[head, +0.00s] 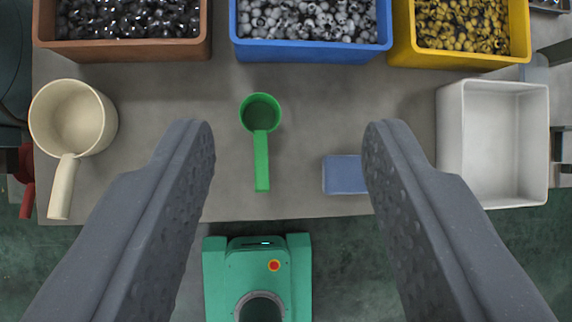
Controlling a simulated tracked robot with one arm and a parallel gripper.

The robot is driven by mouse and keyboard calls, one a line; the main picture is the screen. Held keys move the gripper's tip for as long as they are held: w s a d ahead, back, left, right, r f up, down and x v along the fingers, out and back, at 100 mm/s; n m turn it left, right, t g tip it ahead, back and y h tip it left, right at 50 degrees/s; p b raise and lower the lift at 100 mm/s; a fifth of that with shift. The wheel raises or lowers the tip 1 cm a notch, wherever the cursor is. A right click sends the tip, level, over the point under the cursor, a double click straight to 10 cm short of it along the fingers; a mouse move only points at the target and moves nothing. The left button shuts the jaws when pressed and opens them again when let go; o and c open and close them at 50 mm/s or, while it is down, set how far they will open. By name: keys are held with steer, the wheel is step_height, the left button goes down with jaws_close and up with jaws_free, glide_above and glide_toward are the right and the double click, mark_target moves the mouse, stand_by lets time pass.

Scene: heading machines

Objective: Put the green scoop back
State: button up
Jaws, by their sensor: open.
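The green scoop (261,143) lies on the grey bench (300,205), its round cup away from me and its handle pointing toward the bench's near edge. The cup looks empty. My gripper (288,135) is open, with its two dark grey fingers wide apart. In the picture the scoop shows between the fingers, and neither finger touches it. The height of my gripper above the bench is hard to tell.
A brown bin (125,53), a blue bin (310,51) and a yellow bin (460,59) of small parts stand along the back. A cream scoop (75,125) lies left. A blue block (342,175) and an empty white bin (492,145) are right. A green machine (225,270) stands in front.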

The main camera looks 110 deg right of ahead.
steer(key=s+r+t, duration=0.4)
steer(key=s+r, duration=0.3)
steer(key=r, duration=0.8)
steer(key=s+r+t+y, duration=0.1)
steer(key=s+r+t, duration=0.3)
steer(key=r, duration=1.1)
steer(key=s, duration=0.3)
steer(key=shift+s+d, duration=0.25)
steer(key=shift+s, duration=0.05)
steer(key=shift+f, duration=0.1)
steer(key=shift+c, duration=0.7)
